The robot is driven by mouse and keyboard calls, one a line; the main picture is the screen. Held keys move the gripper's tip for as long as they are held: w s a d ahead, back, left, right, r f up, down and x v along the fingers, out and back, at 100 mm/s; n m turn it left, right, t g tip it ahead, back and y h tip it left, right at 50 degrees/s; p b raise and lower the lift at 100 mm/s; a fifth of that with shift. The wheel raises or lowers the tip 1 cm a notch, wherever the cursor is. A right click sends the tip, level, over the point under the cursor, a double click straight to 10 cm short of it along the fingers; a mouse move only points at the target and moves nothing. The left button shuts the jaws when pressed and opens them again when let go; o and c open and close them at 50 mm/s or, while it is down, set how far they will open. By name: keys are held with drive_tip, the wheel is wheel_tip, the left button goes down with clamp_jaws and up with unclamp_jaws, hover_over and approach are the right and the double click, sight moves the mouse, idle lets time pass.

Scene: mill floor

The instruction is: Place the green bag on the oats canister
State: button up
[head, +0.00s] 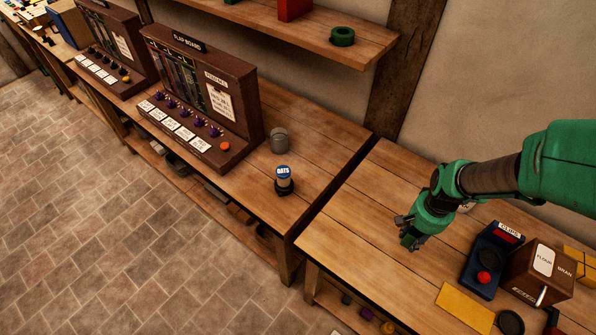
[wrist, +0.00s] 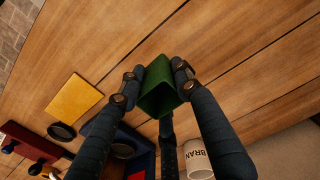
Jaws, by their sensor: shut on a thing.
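The oats canister (head: 284,181) is small, with a blue top reading "OATS", and stands upright on a dark base near the front edge of the left bench. My gripper (head: 411,232) is over the right bench, to the right of the canister and apart from it. It is shut on the green bag (wrist: 158,88), which shows as a dark green, box-like shape between the fingers in the wrist view. In the head view the bag (head: 408,241) is mostly hidden by the fingers. Nothing sits on the canister.
A grey rounded object (head: 279,141) stands just behind the canister. The flap board (head: 205,95) is to its left. A gap separates the two benches. A blue device (head: 492,262), a brown flour and bran box (head: 541,272) and a yellow sheet (head: 465,307) are on the right bench.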

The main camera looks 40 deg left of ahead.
drive_tip(key=s+a+r+p, duration=0.3)
drive_tip(key=s+a, duration=0.1)
drive_tip(key=a, duration=0.7)
drive_tip(key=s+a+r+p, duration=0.4)
drive_tip(key=s+a, duration=0.1)
drive_tip(key=a, duration=0.6)
drive_tip(key=s+a+r+p, duration=0.3)
drive_tip(key=s+a+p, duration=0.1)
drive_tip(key=a, duration=0.7)
drive_tip(key=shift+s+r+m, duration=0.25)
drive_tip(key=shift+s+m, duration=0.05)
drive_tip(key=shift+s, duration=0.25)
drive_tip(key=p, duration=0.2)
hover_over(283, 171)
drive_tip(key=shift+f, duration=0.7)
drive_tip(key=shift+f, duration=0.1)
drive_tip(key=shift+f, duration=1.7)
drive_tip(key=shift+f, duration=0.15)
